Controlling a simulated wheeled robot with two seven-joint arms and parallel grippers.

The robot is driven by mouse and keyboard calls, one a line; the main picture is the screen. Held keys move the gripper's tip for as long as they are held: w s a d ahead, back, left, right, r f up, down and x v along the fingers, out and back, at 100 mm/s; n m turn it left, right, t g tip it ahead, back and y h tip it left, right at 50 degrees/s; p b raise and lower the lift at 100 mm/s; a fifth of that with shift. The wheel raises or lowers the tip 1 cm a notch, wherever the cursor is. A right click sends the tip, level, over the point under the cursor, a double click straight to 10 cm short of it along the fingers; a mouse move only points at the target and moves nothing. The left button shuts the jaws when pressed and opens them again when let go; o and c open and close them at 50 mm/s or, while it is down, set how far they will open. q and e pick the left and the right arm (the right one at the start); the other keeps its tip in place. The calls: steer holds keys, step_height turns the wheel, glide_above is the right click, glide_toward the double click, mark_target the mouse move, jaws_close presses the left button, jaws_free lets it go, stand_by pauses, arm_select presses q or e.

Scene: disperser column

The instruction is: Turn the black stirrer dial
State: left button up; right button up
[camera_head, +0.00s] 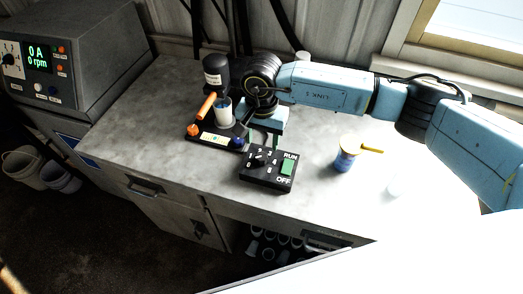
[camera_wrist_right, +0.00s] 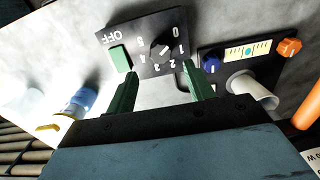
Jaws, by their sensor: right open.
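The black stirrer dial (camera_head: 258,160) sits on a black control box (camera_head: 272,181) with numbers around it and a green RUN/OFF switch (camera_head: 287,167). In the right wrist view the dial (camera_wrist_right: 162,50) lies just beyond and between my green fingertips. My right gripper (camera_head: 262,143) is open and empty, behind the box in the head view and apart from the dial. The right wrist view shows its two fingers (camera_wrist_right: 160,78) spread, with the switch near one tip. My left gripper is not in view.
A disperser with a white cup (camera_head: 222,112) and a base with orange and blue knobs (camera_head: 216,139) stands left of my right gripper. A blue and yellow pot (camera_head: 345,158) stands to the right. A grey console (camera_head: 75,60) is at the left.

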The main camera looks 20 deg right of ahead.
mark_target(262, 156)
step_height(262, 156, down, 7)
steer(key=shift+r+p, duration=0.1)
steer(key=shift+p, duration=0.2)
steer(key=c, duration=1)
